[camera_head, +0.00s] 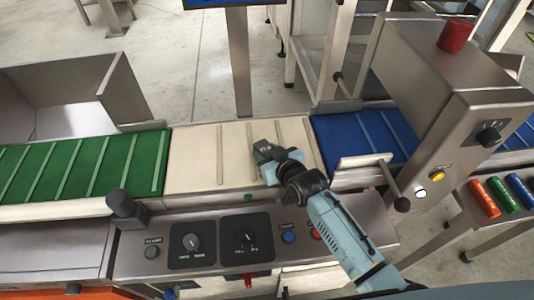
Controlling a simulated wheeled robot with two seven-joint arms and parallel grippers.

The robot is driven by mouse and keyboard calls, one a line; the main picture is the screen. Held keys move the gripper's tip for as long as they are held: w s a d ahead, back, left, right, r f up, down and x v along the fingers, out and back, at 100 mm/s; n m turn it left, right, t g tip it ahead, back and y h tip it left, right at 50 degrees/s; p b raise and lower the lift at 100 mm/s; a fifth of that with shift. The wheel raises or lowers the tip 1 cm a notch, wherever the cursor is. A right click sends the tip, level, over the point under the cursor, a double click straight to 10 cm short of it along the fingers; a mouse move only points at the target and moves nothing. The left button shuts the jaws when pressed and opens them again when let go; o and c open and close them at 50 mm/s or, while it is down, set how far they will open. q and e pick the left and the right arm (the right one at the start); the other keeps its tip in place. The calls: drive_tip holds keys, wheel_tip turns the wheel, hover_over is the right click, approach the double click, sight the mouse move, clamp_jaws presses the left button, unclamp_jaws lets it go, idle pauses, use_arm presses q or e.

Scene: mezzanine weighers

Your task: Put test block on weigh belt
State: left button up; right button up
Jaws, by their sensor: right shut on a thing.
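The weigh belt (198,160) is the cream belt with thin cross-bars, between a green belt and a blue belt. My right gripper (268,157) reaches in from the bottom right and is over the right half of the cream belt. It is shut on a small dark block with a bit of green, the test block (263,148), at its tip. The gripper covers part of the block. I cannot tell whether the block touches the belt. My left gripper is not in view.
A green belt (85,167) lies left and a blue belt (365,135) right. A steel housing with a red cap (455,35) stands at right. A control panel (215,243) with knobs runs along the front. Coloured cylinders (503,193) lie at far right. A post (240,62) rises behind the belt.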

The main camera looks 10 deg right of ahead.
drive_tip(key=shift+r, duration=0.1)
drive_tip(key=o, duration=1)
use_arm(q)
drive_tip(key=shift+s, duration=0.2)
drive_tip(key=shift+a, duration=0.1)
